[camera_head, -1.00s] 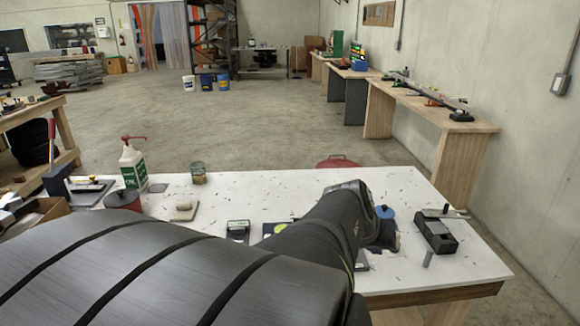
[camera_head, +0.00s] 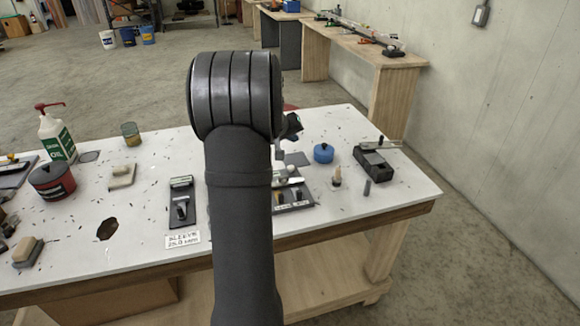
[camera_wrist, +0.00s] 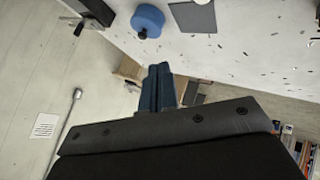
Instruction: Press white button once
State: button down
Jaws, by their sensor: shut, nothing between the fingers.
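I cannot pick out a white button for sure in either view. In the head view a dark plate with small light and yellow parts (camera_head: 291,196) lies on the white table (camera_head: 330,217), partly hidden behind my arm. My gripper (camera_wrist: 158,70) shows in the wrist view with its two dark fingers together and nothing between them. It appears apart from the tabletop objects. In the head view my arm hides the fingertips.
A blue round pot (camera_head: 323,153) and a black device (camera_head: 373,164) stand on the right. A small black holder (camera_head: 181,203), a red can (camera_head: 52,181), a green-labelled bottle (camera_head: 57,138) and a tin (camera_head: 131,133) stand left. The table's front right is mostly clear.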

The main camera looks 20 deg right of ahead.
jog(key=w, duration=0.1)
jog(key=w+f, duration=0.1)
jog(key=shift+w+a+f, duration=0.15)
jog(key=shift+w+f, duration=0.1)
jog(key=shift+w, duration=0.05)
jog(key=shift+f, duration=0.1)
send_near(292, 166)
jog(key=shift+w+d+f, duration=0.7)
jog(key=shift+w+d, duration=0.2)
jog(key=shift+d, duration=0.1)
jog(key=shift+w+d+f, duration=0.7)
jog(key=shift+w+d, duration=0.2)
jog(key=shift+d, duration=0.1)
dwell(0.6)
jog(key=shift+f, duration=0.4)
jog(key=shift+f, duration=0.85)
dwell(0.9)
jog(key=shift+r, duration=1.25)
